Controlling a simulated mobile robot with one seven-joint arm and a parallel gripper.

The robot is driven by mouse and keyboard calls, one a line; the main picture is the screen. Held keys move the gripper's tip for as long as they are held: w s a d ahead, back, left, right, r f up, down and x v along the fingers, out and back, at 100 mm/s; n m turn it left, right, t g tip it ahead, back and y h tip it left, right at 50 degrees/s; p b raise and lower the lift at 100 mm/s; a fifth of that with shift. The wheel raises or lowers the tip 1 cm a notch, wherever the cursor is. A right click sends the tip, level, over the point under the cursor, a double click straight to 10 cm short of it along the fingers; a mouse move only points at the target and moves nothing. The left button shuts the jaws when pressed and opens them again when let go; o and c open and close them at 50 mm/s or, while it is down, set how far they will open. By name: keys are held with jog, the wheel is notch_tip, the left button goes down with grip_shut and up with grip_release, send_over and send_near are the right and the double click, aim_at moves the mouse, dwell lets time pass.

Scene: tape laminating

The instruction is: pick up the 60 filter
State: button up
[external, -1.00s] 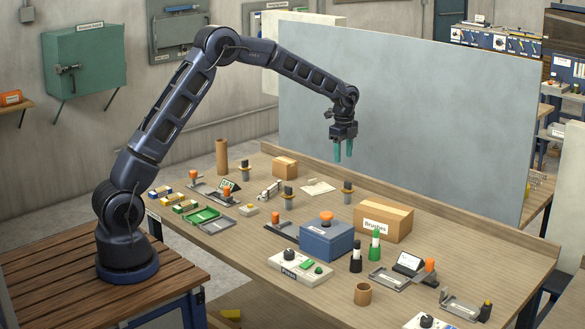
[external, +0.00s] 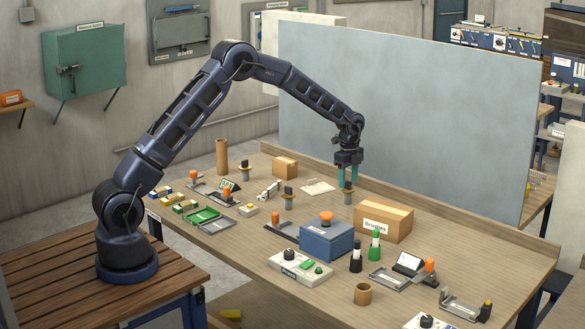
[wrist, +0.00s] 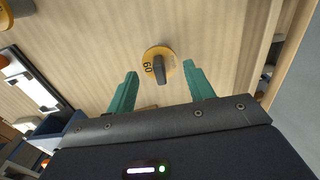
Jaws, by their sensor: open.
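The 60 filter (wrist: 158,63) shows in the wrist view as a yellow-orange disc marked 60 with a dark upright grip. It stands on the wooden table (wrist: 90,45), between and just beyond my fingertips. In the external view the filter (external: 348,198) stands upright near the table's back edge. My gripper (external: 348,185) is open, its two teal fingers pointing down at the filter's top. In the wrist view my gripper (wrist: 160,72) has a finger on either side of the filter, with nothing held. Whether the fingers touch it cannot be told.
A similar dark-topped piece (external: 288,198) stands to the left. The Brushes box (external: 383,219) is close on the right, and a blue box (external: 326,242) with an orange knob is in front. The grey panel (external: 420,120) stands behind the table.

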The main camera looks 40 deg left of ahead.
aim_at(348, 189)
jog(key=shift+f, duration=2)
jog(key=c, duration=0.7)
